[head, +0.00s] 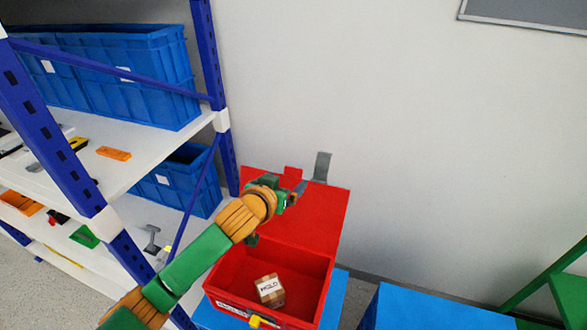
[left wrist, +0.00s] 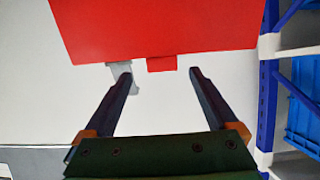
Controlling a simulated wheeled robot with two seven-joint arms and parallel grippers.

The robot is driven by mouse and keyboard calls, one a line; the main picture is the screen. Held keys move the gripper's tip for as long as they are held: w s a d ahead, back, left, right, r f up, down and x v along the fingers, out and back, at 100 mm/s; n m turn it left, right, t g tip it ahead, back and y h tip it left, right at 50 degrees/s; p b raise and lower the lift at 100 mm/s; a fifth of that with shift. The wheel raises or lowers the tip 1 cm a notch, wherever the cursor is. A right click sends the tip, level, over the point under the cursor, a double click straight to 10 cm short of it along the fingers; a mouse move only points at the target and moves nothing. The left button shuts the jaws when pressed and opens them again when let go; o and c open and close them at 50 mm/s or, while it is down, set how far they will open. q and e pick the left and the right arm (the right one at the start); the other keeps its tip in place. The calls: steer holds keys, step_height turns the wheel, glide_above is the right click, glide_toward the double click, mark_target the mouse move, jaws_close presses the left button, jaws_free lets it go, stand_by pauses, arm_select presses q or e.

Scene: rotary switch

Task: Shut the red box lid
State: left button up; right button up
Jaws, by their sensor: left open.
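The red box (head: 312,290) stands open on a blue surface in the head view. Its red lid (head: 315,215) is raised behind it, near the wall. A small brown package (head: 269,288) with a white label lies inside the box. My left gripper (head: 298,188) is at the upper part of the lid, near its red tab (head: 293,173). In the left wrist view the open fingers (left wrist: 160,78) point at the lid's edge, and the lid (left wrist: 155,30) with its tab (left wrist: 161,64) shows beyond them. Nothing is between the fingers. Whether they touch the lid cannot be told. My right gripper is not in view.
A blue-and-white shelf (head: 165,145) with blue crates (head: 120,75) stands on the left, close to my left arm. A grey bracket (head: 322,166) shows behind the lid. Another blue surface (head: 430,308) is at lower right. The wall area right of the lid is clear.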

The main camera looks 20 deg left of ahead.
mark_target(293, 169)
arm_select(q)
steer(key=shift+w+r+x, duration=0.1)
steer(key=shift+r+x, duration=0.1)
steer(key=shift+x, duration=1)
steer(key=shift+w+r+x, duration=0.1)
steer(key=shift+r+x, duration=0.1)
steer(key=shift+x, duration=0.95)
steer(key=shift+w+r+x, duration=0.1)
steer(key=shift+r+x, duration=0.1)
steer(key=shift+x, duration=1)
steer(key=shift+a, duration=0.1)
jaws_close()
